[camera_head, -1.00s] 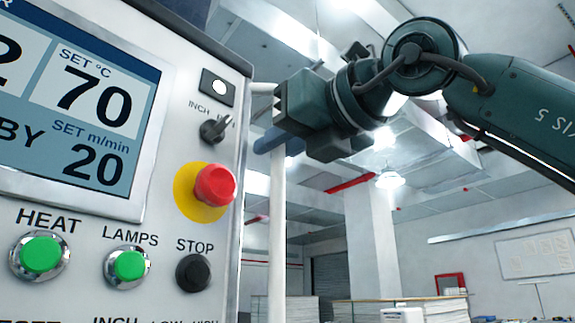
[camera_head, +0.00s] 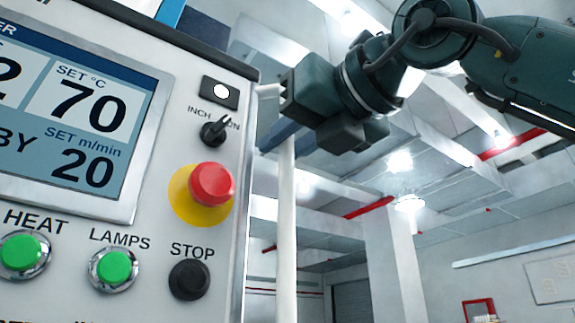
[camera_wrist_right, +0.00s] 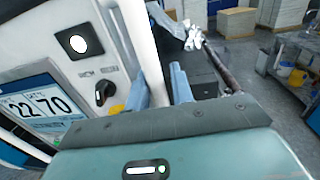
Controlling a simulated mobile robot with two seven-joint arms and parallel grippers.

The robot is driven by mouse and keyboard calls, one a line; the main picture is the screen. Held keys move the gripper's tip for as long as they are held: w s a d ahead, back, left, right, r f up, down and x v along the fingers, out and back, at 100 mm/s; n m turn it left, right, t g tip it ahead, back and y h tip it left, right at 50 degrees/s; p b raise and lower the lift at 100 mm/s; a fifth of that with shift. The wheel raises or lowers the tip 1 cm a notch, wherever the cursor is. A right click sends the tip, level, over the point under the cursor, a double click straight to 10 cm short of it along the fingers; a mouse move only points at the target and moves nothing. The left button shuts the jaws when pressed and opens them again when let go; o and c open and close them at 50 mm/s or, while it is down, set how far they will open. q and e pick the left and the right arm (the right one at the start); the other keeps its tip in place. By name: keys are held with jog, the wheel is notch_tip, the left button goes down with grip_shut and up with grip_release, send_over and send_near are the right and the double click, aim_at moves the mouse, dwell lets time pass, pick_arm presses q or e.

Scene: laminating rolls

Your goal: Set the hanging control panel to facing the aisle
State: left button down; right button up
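The control panel (camera_head: 218,262) fills the left of the head view, seen from close by and below. Its face shows a blue display (camera_head: 70,110), a red stop button on yellow (camera_head: 212,185), a black knob and green HEAT and LAMPS buttons. A white vertical handle bar (camera_head: 286,215) runs along its right edge. My right gripper (camera_head: 272,138) is at the bar's upper part. In the right wrist view, the bar (camera_wrist_right: 142,45) passes between its blue fingers (camera_wrist_right: 161,88), which look closed around it; the fingertips are partly hidden. My left gripper is not in view.
Behind are a white pillar (camera_head: 395,255), ceiling beams and a hanging lamp (camera_head: 408,202). The right wrist view shows a grey floor (camera_wrist_right: 235,75), a cardboard-coloured box (camera_wrist_right: 236,22) and a bench with a yellow container (camera_wrist_right: 297,77) at right.

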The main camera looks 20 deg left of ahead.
jog(key=shift+o, duration=1.2)
jog(key=shift+w+f, duration=0.1)
jog(key=shift+w, duration=0.05)
jog(key=b+v, duration=0.2)
jog(key=v, duration=1.1)
jog(key=shift+b, duration=0.4)
